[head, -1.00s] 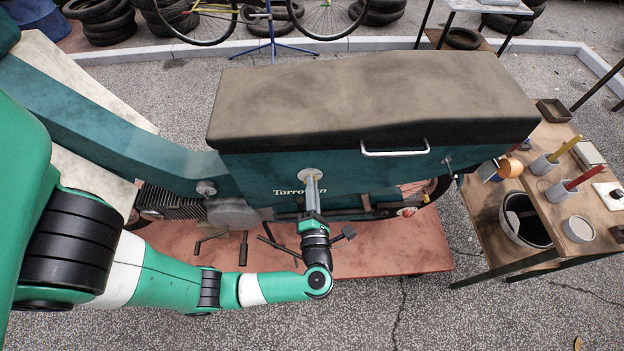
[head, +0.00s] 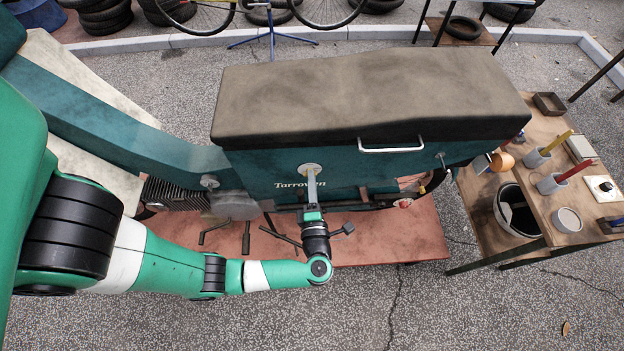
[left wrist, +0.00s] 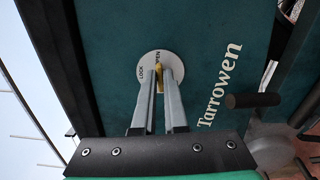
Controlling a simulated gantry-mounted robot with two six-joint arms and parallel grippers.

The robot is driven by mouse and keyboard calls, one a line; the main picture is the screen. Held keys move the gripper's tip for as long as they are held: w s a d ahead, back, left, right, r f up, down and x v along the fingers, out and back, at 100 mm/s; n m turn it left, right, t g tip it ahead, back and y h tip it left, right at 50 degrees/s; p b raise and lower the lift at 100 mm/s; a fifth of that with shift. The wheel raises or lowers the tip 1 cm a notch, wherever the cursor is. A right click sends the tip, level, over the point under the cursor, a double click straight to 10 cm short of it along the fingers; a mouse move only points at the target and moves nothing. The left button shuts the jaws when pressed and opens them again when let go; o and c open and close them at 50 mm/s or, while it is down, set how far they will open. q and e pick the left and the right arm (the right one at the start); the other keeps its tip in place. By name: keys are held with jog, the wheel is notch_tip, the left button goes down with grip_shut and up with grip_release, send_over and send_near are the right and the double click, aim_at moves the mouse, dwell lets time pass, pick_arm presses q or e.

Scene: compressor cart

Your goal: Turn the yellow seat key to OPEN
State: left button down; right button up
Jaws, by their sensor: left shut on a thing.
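The yellow seat key (left wrist: 159,73) shows as a narrow yellow strip between my left gripper's fingers in the left wrist view, just below the word OPEN. My left gripper (head: 311,176) is shut on it, and its fingers cover much of the key. It also shows in the left wrist view (left wrist: 160,88). The round pale key plate (left wrist: 149,62) carries the words LOCK and OPEN. The plate also shows in the head view (head: 308,168), on the teal side panel under the dark seat (head: 360,95). The key's exact angle is hard to tell. My right gripper is not in view.
A chrome grab handle (head: 391,148) sits on the panel right of the plate. Pedals and levers (head: 245,238) stick out below over the red platform (head: 390,240). A wooden bench (head: 545,200) with cups and tools stands at the right.

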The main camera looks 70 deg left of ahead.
pick_arm(q)
jog(key=c, duration=1)
grip_release()
jog(key=shift+o, duration=0.2)
jog(key=v, duration=1.1)
jog(key=shift+d, duration=0.35)
jog(key=shift+s, duration=0.15)
